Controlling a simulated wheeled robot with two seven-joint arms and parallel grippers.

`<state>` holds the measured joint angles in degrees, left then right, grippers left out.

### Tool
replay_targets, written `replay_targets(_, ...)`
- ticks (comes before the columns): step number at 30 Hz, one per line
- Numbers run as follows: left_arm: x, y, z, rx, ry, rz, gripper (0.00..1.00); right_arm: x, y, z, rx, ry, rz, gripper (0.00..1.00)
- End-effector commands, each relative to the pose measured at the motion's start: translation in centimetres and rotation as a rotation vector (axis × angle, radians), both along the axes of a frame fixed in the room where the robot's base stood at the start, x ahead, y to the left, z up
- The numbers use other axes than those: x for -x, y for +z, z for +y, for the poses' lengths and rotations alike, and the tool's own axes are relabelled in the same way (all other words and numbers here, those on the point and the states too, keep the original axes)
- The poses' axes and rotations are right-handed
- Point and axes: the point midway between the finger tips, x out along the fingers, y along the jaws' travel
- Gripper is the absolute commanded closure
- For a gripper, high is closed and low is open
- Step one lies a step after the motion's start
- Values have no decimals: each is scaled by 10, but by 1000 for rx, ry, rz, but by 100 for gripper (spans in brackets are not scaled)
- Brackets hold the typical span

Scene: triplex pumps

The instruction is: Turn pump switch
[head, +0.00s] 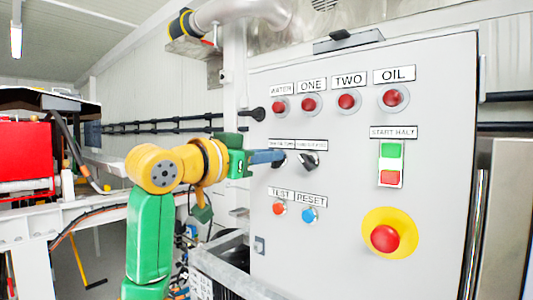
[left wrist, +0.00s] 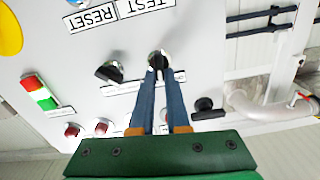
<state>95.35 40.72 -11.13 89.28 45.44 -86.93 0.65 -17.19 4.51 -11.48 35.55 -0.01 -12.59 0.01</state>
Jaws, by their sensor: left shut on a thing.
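A light grey control panel (head: 350,245) stands at the right in the head view. It has two black rotary switches side by side in its middle row, under small labels that are hard to read. My left gripper (head: 278,157) reaches in from the left, with its blue fingers at the left switch. In the left wrist view, which is turned upside down, the fingertips are closed on the left black switch (left wrist: 158,58) and hide part of it. The other black switch (head: 309,161) is free beside it and also shows in the left wrist view (left wrist: 109,72). My right gripper is not in view.
Red lamps labelled WATER, ONE, TWO and OIL (head: 393,98) sit above the switches. TEST (head: 279,208) and RESET (head: 308,215) buttons sit below. A green-and-red START HALT control (head: 391,164) and a red emergency button (head: 384,238) are to the right. A black handle (head: 258,114) projects at the panel's left edge.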

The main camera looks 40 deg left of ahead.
Motion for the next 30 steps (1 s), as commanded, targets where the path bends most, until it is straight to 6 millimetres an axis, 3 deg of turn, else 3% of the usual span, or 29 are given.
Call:
replay_targets(18, 1, 1, -5, -484, 1, -40, 100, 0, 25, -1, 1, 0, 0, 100)
replay_targets(30, 1, -1, -6, -641, 2, -53, 100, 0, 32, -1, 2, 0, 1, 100)
